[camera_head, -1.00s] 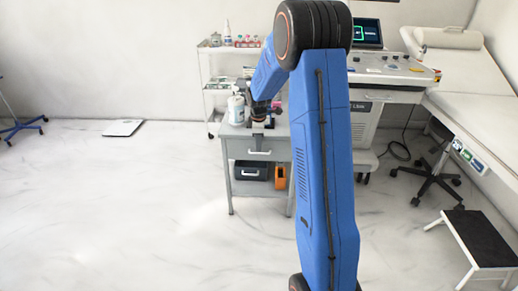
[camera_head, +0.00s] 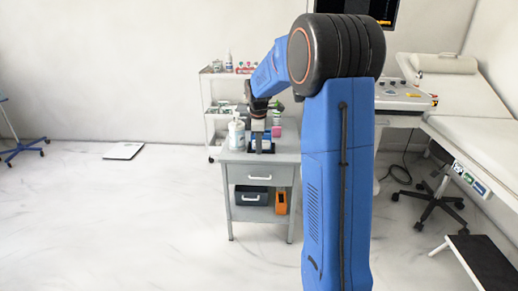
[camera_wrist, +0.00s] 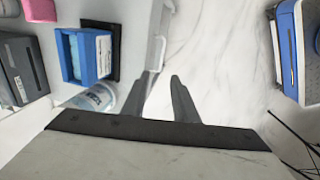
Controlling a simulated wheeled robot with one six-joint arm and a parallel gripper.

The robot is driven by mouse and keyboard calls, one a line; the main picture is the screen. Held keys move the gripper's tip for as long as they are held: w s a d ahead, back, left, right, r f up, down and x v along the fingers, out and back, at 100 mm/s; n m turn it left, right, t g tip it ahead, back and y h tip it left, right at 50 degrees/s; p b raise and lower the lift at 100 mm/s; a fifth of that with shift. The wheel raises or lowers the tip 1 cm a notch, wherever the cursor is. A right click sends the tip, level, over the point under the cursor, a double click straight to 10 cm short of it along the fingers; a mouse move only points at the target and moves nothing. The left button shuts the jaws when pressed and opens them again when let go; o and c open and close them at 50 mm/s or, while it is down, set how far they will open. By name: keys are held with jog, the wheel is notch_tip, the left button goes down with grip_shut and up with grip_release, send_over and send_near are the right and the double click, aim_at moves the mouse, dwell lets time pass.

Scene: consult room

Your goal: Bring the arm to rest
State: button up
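My arm (camera_head: 335,170) rises through the right middle of the head view and bends over at its large dark elbow joint toward a grey cabinet (camera_head: 262,173). My gripper (camera_wrist: 162,76) shows two dark fingers apart in the wrist view, with nothing between them. In the head view its end is over the cabinet top, above a blue box (camera_head: 262,136) on a black mat (camera_head: 268,151). The blue box also shows in the wrist view (camera_wrist: 83,55). A white pump bottle (camera_head: 236,134) stands left of the box. The fingertips are hard to make out in the head view.
A white trolley (camera_head: 206,98) with small bottles stands behind the cabinet. A console (camera_head: 403,92) and an exam bed (camera_head: 470,125) are at right, with a wheeled stool (camera_head: 437,205) and a step (camera_head: 482,262). The floor at left is largely clear.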

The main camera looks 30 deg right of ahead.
dwell(0.4)
jog(key=s+a+r+m+t, duration=0.1)
jog(key=s+a+r+m, duration=0.25)
jog(key=s+a, duration=0.45)
jog(key=s+a+r+m+t, duration=0.15)
jog(key=s+a+r, duration=0.35)
jog(key=s, duration=0.8)
jog(key=s+a+f+m, duration=0.2)
jog(key=s+a+m, duration=0.1)
jog(key=s, duration=0.7)
jog(key=s+a+f+m+y, duration=0.1)
jog(key=s+a+f+m, duration=0.1)
jog(key=s, duration=0.8)
jog(key=shift+s+a+m+t, duration=0.2)
jog(key=shift+a+m+t, duration=0.15)
jog(key=shift+a+m, duration=0.3)
jog(key=shift+f, duration=0.1)
